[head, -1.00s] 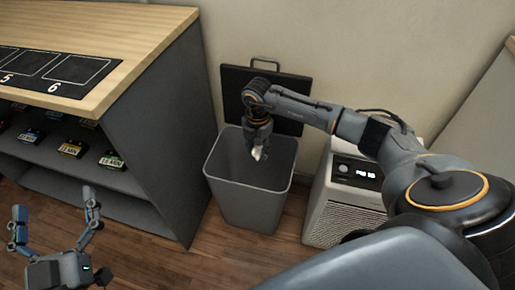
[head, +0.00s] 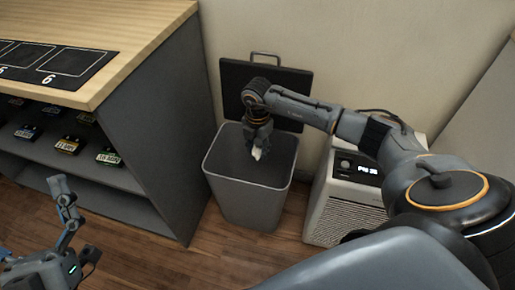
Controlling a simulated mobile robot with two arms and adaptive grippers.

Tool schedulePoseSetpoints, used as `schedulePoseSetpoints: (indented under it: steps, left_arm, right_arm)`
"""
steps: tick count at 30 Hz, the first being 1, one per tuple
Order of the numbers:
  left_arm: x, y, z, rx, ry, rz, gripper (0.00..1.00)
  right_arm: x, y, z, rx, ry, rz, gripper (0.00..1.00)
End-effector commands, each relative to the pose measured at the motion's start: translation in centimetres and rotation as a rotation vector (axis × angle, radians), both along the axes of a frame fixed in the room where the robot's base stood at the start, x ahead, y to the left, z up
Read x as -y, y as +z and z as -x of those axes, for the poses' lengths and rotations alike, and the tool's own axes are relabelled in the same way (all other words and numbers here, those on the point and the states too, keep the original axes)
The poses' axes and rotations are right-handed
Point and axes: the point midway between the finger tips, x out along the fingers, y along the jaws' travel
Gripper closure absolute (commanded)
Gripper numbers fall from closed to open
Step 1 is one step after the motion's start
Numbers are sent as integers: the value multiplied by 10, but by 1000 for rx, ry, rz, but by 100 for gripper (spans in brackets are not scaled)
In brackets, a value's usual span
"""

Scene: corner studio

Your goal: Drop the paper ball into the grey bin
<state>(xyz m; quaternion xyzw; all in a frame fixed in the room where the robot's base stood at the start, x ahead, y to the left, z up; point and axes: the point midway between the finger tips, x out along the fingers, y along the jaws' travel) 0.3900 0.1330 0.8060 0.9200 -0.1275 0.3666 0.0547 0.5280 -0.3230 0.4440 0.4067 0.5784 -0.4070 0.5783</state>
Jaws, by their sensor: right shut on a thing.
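The paper ball (head: 257,153) is a small white crumpled piece, partly hidden by fingers. My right gripper (head: 257,148) points down and is shut on it, over the opening of the grey bin (head: 245,205). The bin stands upright on the wood floor, and the part of its inside that I see looks empty. My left gripper (head: 75,238) is at the lower left, away from the bin, with its fingers apart and nothing seen between them.
A wood-topped shelf unit (head: 150,45) with small labelled items stands left of the bin. A white appliance (head: 345,205) with a lit display stands close on the right. A dark panel with a handle (head: 232,82) leans on the wall behind.

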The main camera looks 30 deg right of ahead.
Motion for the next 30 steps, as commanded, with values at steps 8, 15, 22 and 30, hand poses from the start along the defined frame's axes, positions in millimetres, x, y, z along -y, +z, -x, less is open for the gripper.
schedulePoseSetpoints:
  steps: [8, 15, 22, 30]
  left_arm:
    - [0, 0, 0, 0, 1, -1, 5]
    - [0, -1, -1, -4, 0, 0, 5]
    - [0, -1, 0, -4, -1, 0, 5]
    - [0, -1, 0, -3, 0, -1, 5]
  right_arm:
    - [0, 0, 0, 0, 0, 0, 33]
    - [0, 3, 0, 1, 0, 0, 33]
    - [0, 39, -1, 4, 1, 1, 33]
    - [0, 94, -1, 3, 1, 1, 33]
